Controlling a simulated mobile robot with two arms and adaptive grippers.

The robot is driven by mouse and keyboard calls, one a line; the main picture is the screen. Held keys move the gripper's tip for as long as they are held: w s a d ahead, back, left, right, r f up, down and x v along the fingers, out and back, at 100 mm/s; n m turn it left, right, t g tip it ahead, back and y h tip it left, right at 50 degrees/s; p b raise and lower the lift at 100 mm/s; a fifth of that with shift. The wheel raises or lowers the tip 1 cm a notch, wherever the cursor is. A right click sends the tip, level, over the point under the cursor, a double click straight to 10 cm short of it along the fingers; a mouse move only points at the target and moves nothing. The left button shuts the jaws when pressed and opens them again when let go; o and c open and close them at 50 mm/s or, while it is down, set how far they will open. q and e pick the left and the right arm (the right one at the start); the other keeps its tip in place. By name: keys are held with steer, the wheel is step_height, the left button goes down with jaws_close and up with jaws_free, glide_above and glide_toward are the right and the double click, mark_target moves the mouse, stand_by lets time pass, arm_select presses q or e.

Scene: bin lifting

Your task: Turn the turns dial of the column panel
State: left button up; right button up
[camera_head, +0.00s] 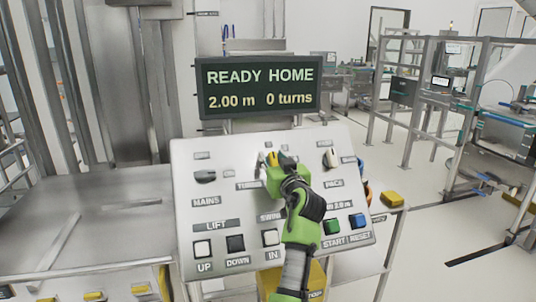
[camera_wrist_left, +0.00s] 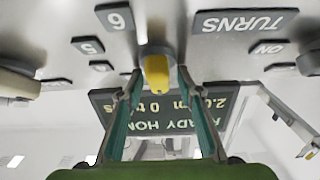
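The column panel (camera_head: 215,160) is a light sloped console with knobs and buttons. The turns dial shows as a yellow knob (camera_wrist_left: 157,72) in the left wrist view, below a TURNS label (camera_wrist_left: 245,21) that appears upside down, with numbers 5 and 6 beside it. My left gripper (camera_head: 273,162) is at the dial and hides most of it in the head view. In the left wrist view its two fingers (camera_wrist_left: 159,82) are open, one on each side of the knob, with a visible gap to each side. My right gripper is not in view.
A display (camera_head: 258,88) above the panel reads READY HOME, 2.00 m, 0 turns. The MAINS knob (camera_head: 205,177) is left and the PACE knob (camera_head: 330,158) right of the gripper. Lift buttons (camera_head: 235,244) and a green START button (camera_head: 331,227) sit lower on the panel.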

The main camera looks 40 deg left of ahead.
arm_select(q)
steer(key=shift+r, duration=0.1)
